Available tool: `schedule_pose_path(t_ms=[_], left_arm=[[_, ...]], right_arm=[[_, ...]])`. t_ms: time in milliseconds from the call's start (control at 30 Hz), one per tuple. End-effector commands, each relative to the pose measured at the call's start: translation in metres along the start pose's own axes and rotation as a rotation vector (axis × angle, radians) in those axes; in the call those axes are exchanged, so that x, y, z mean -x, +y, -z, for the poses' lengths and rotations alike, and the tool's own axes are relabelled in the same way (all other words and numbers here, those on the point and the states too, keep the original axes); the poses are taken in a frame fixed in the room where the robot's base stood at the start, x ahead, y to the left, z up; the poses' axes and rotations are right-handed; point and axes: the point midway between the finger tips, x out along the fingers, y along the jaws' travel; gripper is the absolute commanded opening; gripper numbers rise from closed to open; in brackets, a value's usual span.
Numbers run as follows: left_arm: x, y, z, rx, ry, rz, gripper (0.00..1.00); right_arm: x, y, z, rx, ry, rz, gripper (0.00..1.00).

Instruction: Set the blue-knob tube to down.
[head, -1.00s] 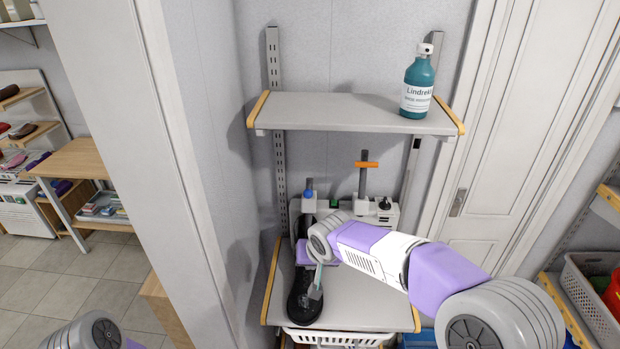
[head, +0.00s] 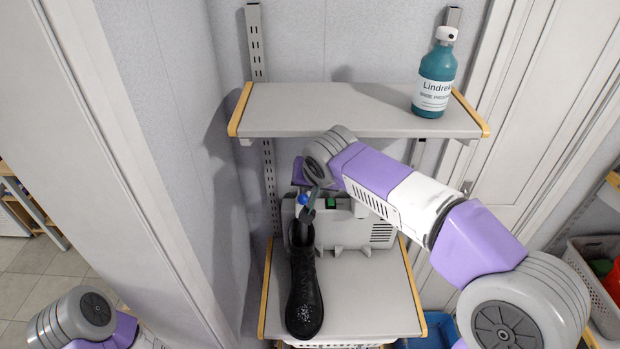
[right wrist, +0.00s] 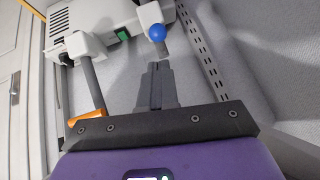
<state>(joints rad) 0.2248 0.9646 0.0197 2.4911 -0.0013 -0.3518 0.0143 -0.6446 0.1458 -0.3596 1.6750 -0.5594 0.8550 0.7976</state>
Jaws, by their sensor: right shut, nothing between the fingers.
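The blue knob (head: 303,199) is on the left part of a grey-white machine at the back of the lower shelf. In the right wrist view the blue knob (right wrist: 157,33) sits on a white block, with a short grey tube end (right wrist: 165,49) beside it. My right gripper (head: 313,197) is shut and empty, close to the knob in the head view. In the right wrist view its fingertips (right wrist: 158,66) point at the tube end, with a small gap seeming to remain. My left arm shows at bottom left; its gripper is out of view.
A second tube (right wrist: 94,85) has an orange handle (right wrist: 87,117). The upper shelf (head: 340,105) with a teal bottle (head: 434,80) is above my right arm. The lower shelf's right side (head: 370,295) is clear.

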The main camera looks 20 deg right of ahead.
Motion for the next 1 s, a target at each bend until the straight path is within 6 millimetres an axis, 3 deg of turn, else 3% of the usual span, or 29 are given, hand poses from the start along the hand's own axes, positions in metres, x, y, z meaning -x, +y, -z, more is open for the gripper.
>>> schedule_pose_path(t_ms=[200,400,1000], left_arm=[[0.001,0.0,0.0,0.0,0.0,0.0,0.56],[0.001,0.001,0.0,0.0,0.001,0.0,0.56],[-0.007,-0.003,0.001,0.0,0.001,0.0,0.56]], right_arm=[[-0.042,0.001,-0.001,0.001,-0.004,-0.004,0.0],[-0.062,0.001,0.0,0.0,-0.002,-0.002,0.0],[-0.072,0.002,-0.006,0.0,-0.001,0.001,0.0]])
